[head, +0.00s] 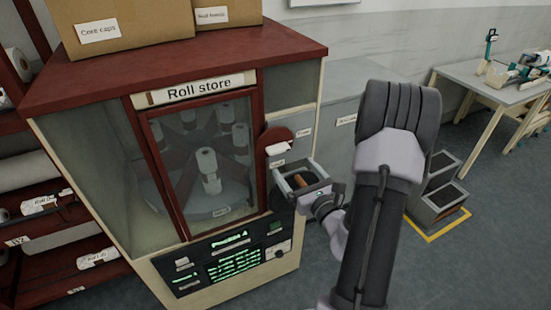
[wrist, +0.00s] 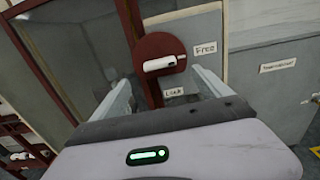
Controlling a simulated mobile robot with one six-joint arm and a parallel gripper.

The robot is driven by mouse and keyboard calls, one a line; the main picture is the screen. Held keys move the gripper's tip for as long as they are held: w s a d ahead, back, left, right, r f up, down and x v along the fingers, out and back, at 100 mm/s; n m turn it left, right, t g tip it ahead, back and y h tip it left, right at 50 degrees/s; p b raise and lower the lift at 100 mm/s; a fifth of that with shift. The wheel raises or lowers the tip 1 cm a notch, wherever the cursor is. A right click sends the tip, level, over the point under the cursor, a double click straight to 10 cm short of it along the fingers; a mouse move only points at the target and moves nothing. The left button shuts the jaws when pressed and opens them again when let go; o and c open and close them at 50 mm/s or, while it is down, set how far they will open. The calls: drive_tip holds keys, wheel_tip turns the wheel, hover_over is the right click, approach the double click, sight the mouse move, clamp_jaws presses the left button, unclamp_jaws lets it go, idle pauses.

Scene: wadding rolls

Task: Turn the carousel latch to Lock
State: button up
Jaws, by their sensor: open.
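The carousel latch is a dark red disc (head: 274,137) with a white bar handle (head: 279,149), on the right of the Roll store cabinet's front. In the wrist view the disc (wrist: 157,47) and its handle (wrist: 162,64) are ahead. The handle lies nearly level, its right end below the Free label (wrist: 205,49) and above the Lock label (wrist: 174,91). My gripper (head: 292,168) is open and empty, just below the latch. In the wrist view its fingertips (wrist: 162,77) straddle the Lock label, with the handle just beyond; I see no contact.
The Roll store cabinet (head: 82,115) has a glazed door with white rolls on a carousel (head: 208,165) behind it. Shelves with rolls stand left, grey bins (head: 440,207) right. Floor between cabinet and bins is partly hidden by my arm.

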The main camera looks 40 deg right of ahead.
sight(281, 150)
drive_tip(key=x, duration=0.9)
drive_tip(key=shift+w+r, duration=0.2)
drive_tip(key=shift+w, duration=0.05)
drive_tip(key=c, duration=1.4)
